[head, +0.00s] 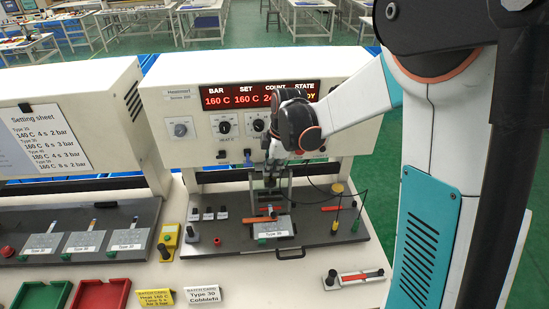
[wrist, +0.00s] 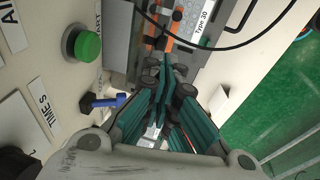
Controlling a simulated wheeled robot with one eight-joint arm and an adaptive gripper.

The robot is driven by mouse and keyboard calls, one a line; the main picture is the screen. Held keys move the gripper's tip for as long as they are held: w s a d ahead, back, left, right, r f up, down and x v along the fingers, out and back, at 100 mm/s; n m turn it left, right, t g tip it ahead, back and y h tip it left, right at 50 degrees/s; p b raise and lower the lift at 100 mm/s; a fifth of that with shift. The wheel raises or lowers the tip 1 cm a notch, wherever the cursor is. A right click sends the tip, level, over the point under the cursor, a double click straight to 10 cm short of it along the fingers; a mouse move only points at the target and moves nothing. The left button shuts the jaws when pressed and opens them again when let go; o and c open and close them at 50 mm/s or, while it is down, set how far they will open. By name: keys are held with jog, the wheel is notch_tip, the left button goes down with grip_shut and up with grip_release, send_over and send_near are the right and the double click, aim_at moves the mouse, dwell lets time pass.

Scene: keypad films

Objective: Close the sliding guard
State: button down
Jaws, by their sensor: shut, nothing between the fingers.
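The heat-seal machine (head: 200,127) stands in the middle of the head view, its display reading BAR 160 C and SET 160 C. My gripper (head: 270,182) is shut and empty, pointing down in front of the machine's lower opening. In the wrist view my gripper's fingers (wrist: 168,68) are together beside an upright grey metal part (wrist: 118,42); I cannot tell whether they touch it. I cannot clearly tell the sliding guard from the grey frame parts around my gripper. A Type 30 plate (head: 276,228) with a dark handle (head: 290,254) lies on the grey bed (head: 225,262).
A green button (wrist: 85,44) and a blue lever (wrist: 108,101) are on the panel close to my gripper. A thin black cable (wrist: 200,45) loops across the wrist view. A second machine (head: 70,85) is at left.

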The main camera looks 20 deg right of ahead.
jog(key=shift+x, duration=2.25)
jog(key=shift+f, duration=0.1)
